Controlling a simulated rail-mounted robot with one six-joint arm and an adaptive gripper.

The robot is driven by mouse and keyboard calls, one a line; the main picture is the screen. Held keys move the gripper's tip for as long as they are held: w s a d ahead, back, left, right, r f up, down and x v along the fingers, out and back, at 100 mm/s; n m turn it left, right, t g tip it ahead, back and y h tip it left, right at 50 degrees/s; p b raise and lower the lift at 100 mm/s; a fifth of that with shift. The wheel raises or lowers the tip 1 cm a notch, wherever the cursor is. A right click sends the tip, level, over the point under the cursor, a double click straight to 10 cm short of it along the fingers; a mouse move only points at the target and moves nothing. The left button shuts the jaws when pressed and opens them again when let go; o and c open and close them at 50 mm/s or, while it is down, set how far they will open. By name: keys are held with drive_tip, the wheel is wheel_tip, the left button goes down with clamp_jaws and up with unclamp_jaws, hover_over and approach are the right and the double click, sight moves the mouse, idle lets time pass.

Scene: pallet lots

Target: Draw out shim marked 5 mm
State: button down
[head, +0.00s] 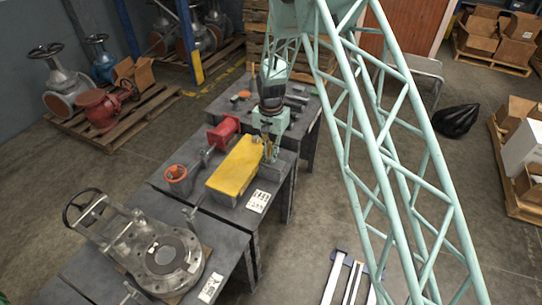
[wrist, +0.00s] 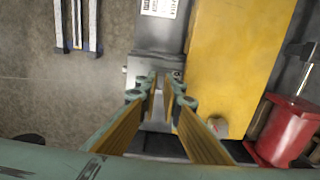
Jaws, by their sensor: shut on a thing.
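My gripper (head: 270,152) points down at the far right end of a yellow-topped block (head: 235,166) on the dark workbench. In the wrist view my gripper (wrist: 160,84) is shut on a thin grey piece (wrist: 158,104), which appears to be the shim, close beside the yellow block (wrist: 228,62). The fingers hide most of the piece, and no 5 mm mark can be read on it. A white printed card (head: 258,201) lies on the bench in front of the block; it also shows in the wrist view (wrist: 160,7).
A red vise-like part (head: 223,133) and an orange-rimmed cup (head: 178,178) stand left of the block. A large grey valve (head: 155,250) sits on the nearer bench. A bench with small parts (head: 297,98) lies behind my gripper. The floor right of the benches is mostly clear.

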drive_tip(key=s+d, duration=0.3)
drive_tip(key=d, duration=0.4)
drive_tip(key=shift+b, duration=0.35)
idle(2.6)
drive_tip(key=shift+d+r, duration=0.1)
drive_tip(key=shift+r, duration=0.05)
wheel_tip(320, 180, up, 7)
drive_tip(key=p, duration=0.2)
drive_tip(key=shift+p, duration=0.4)
idle(1.2)
idle(0.3)
